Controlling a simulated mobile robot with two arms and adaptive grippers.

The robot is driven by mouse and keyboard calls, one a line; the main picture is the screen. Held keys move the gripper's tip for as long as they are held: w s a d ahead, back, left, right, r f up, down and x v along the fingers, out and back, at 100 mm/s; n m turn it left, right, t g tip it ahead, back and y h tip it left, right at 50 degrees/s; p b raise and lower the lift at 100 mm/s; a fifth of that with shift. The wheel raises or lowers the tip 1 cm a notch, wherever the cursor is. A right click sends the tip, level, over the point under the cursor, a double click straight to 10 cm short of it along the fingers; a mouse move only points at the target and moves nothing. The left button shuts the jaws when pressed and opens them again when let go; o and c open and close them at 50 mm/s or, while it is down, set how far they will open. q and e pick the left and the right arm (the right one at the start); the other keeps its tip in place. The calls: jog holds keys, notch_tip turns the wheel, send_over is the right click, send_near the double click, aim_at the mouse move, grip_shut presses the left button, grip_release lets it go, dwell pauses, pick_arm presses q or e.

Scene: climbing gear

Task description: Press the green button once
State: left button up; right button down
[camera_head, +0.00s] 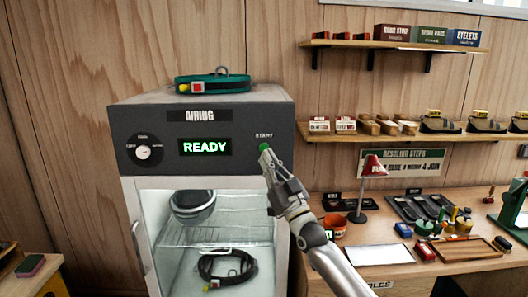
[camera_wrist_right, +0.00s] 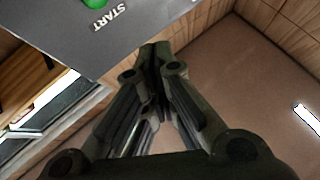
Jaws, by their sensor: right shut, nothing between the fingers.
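The green button (camera_head: 263,147) sits under the word START on the dark front panel (camera_head: 165,152) of the airing cabinet. In the right wrist view the button (camera_wrist_right: 95,3) is cut by the top edge, above the START label. My right gripper (camera_head: 268,160) is shut and empty, with its tips just below the button in the head view. In the wrist view the gripper (camera_wrist_right: 155,50) points at the panel's lower edge, a little away from the button. I cannot tell if it touches the panel. The display (camera_head: 205,147) reads READY in green. My left gripper is not in view.
The cabinet's glass door (camera_head: 210,235) shows a dark helmet-like item and a coiled cable inside. A green strap (camera_head: 212,83) lies on top of the cabinet. At right, a workbench (camera_head: 400,280) holds a red lamp (camera_head: 370,168) and tools, below two wall shelves.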

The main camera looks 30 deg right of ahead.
aim_at(264, 148)
jog(key=w+d+b, duration=0.4)
jog(key=w+b, duration=0.1)
jog(key=w, duration=0.1)
jog(key=shift+w+b, duration=0.25)
jog(key=shift+b, duration=0.15)
jog(key=shift+f, duration=0.1)
dwell(1.1)
jog(key=shift+w+d+b, duration=0.25)
jog(key=shift+w+b, duration=0.1)
